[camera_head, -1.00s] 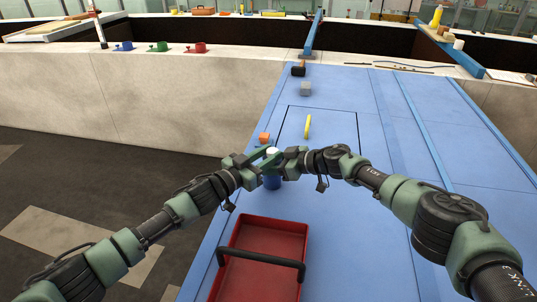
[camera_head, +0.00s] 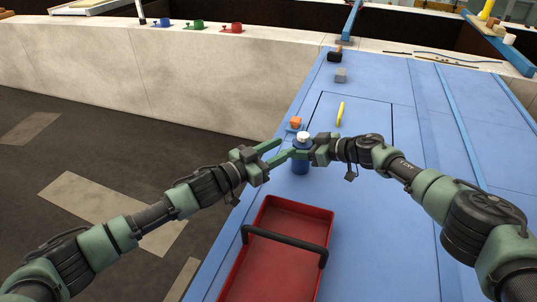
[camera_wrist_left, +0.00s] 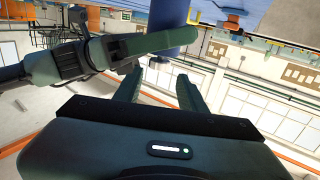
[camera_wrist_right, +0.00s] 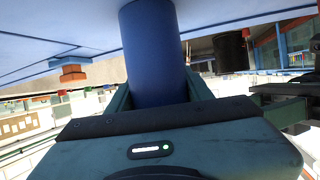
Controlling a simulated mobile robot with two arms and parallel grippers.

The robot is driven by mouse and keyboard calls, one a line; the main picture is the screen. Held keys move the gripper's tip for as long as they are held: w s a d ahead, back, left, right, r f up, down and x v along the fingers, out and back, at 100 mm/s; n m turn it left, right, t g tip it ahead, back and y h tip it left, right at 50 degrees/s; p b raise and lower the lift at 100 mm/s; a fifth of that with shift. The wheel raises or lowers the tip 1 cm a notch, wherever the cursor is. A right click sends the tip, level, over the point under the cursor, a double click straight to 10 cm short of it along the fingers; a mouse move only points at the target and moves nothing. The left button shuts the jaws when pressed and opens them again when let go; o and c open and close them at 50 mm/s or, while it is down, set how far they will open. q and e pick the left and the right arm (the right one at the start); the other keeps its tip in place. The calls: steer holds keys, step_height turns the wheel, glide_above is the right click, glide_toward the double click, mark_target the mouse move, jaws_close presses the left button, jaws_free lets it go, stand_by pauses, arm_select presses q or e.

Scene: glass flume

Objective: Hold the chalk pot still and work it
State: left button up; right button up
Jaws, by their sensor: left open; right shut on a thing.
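The chalk pot (camera_head: 301,167) is a blue cylinder with a white top, upright over the blue table. My right gripper (camera_head: 303,153) is shut around its upper body from the right. In the right wrist view the blue pot (camera_wrist_right: 155,50) fills the space between the fingers. My left gripper (camera_head: 281,149) is open and empty just left of the pot, its fingers pointing towards it. In the left wrist view the pot (camera_wrist_left: 174,18) shows beyond the open fingers, partly behind a right gripper finger. I cannot tell whether the pot's base touches the table.
A red tray (camera_head: 327,225) with a black handle stands in front of the pot. Behind are an orange block (camera_head: 295,121), a yellow stick (camera_head: 340,112), a grey cube (camera_head: 341,75) and a black block (camera_head: 334,56). The right side of the blue table (camera_head: 420,235) has free room.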

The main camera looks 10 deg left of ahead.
arm_select(q)
steer(key=shift+v, duration=2.35)
steer(key=shift+o, duration=1.2)
steer(key=w+a+n+y, duration=0.2)
steer(key=w+a+n, duration=0.1)
steer(key=w+a+f+n+t+y, duration=0.1)
steer(key=w+a+n+y, duration=0.1)
steer(key=w+a+n, duration=0.1)
steer(key=w+a+n+y, duration=0.1)
steer(key=w+a+n, duration=0.2)
steer(key=shift+w+a+f+n+t+y, duration=0.1)
steer(key=shift+w+f+n+t+y, duration=0.1)
steer(key=shift+n+t+y, duration=0.15)
steer(key=w+a+f+n+g+y, duration=0.2)
steer(key=w+a+f+n+y, duration=0.15)
steer(key=a+n, duration=0.35)
steer(key=n+g+h, duration=0.8)
steer(key=n+h, duration=0.5)
steer(key=h, duration=0.1)
glide_toward(295, 143)
steer(key=x, duration=0.3)
steer(key=r+x, duration=0.1)
steer(key=x, duration=0.2)
steer(key=r+x, duration=0.1)
steer(key=x, duration=0.3)
steer(key=shift+r, duration=0.2)
